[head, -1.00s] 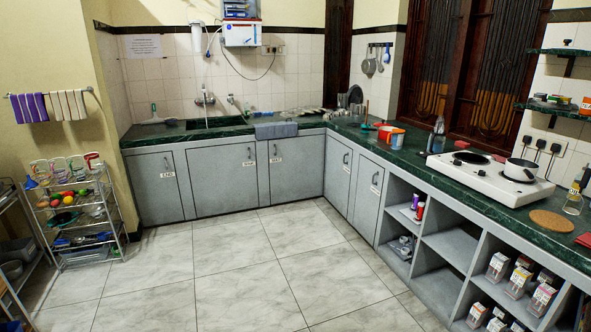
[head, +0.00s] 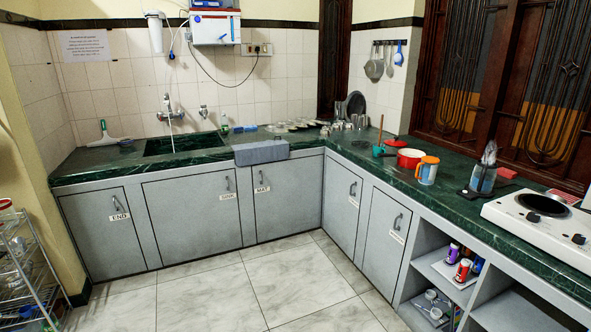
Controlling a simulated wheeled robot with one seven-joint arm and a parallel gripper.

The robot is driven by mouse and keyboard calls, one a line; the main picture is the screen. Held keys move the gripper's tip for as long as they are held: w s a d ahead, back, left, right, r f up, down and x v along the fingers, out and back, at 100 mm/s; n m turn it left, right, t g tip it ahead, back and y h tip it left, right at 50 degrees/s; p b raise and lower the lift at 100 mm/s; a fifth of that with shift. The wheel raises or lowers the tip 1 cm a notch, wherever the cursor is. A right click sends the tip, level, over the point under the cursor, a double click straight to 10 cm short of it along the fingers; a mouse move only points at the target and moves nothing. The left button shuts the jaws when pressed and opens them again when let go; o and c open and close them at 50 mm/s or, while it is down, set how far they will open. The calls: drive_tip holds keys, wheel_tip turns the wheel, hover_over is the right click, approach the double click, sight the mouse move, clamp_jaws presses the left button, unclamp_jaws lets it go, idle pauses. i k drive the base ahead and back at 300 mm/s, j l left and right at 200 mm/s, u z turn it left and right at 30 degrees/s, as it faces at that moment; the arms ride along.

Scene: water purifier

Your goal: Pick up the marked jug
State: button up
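I cannot tell for sure which thing is the marked jug. A red-rimmed vessel (head: 7,207) shows at the left edge, cut off, on top of a wire rack. My gripper is not in view.
A green stone counter (head: 200,173) runs along the back and right walls over grey cabinets. A sink (head: 185,143) sits at the back. A white stove (head: 540,220) stands at the right. The wire rack (head: 25,265) is at the left. The tiled floor (head: 215,298) is clear.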

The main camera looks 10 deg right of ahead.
sight(430, 165)
drive_tip(key=i, duration=1.9)
drive_tip(key=i+z, duration=0.35)
drive_tip(key=i+j+z, duration=0.25)
drive_tip(key=i+z, duration=0.15)
drive_tip(key=i+j+z, duration=0.35)
drive_tip(key=i+l, duration=0.05)
drive_tip(key=i, duration=0.05)
